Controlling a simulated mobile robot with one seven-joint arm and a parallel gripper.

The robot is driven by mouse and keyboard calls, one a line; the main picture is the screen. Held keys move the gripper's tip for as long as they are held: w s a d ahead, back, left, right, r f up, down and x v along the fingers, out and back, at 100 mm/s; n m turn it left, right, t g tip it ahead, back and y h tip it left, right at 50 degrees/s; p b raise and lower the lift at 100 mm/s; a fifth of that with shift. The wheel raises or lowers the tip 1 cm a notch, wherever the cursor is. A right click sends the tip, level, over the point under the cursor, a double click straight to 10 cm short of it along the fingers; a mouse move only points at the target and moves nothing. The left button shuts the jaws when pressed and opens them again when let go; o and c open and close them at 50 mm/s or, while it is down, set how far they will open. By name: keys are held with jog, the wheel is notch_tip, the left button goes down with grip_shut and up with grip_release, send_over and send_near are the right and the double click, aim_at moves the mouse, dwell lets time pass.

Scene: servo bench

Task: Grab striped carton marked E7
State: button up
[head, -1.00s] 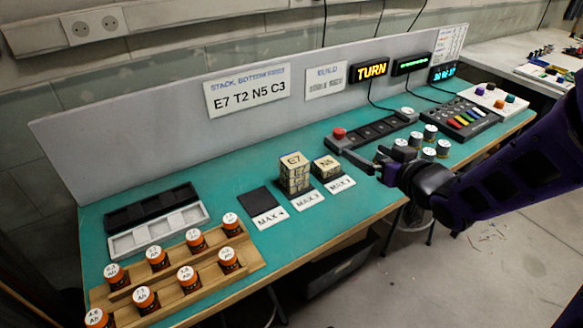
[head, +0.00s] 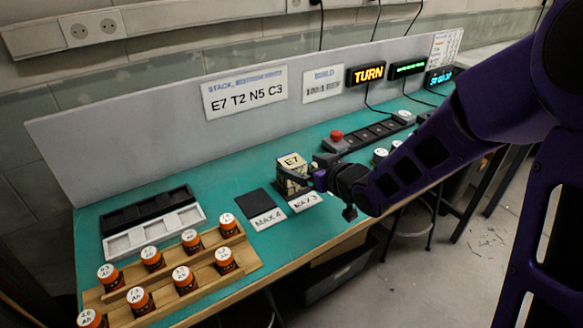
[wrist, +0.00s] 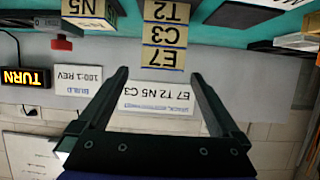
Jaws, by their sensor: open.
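The carton marked E7 (head: 292,162) is the top box of a stack. It has a pale top and dark bands on its sides. In the wrist view, which is upside down, E7 (wrist: 160,58) is clear of the jaws, with the C3 carton (wrist: 164,34) and T2 carton (wrist: 172,11) under it. My gripper (head: 310,179) is at the stack's right side in the head view, partly covering it. In the wrist view my gripper (wrist: 160,76) is open and empty, its two fingers spread wider than E7.
The N5 carton (wrist: 90,9) stands beside the stack, hidden behind my arm in the head view. A dark empty pad (head: 256,203) lies to the left. A wooden rack (head: 240,252) holds orange-and-black jars. A back panel (head: 150,140) closes the bench's rear.

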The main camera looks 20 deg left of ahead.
aim_at(293, 162)
jog(key=shift+b+x, duration=0.5)
jog(key=shift+x, duration=2.25)
jog(key=shift+a, duration=0.1)
jog(key=shift+r, duration=0.1)
jog(key=shift+c, duration=0.3)
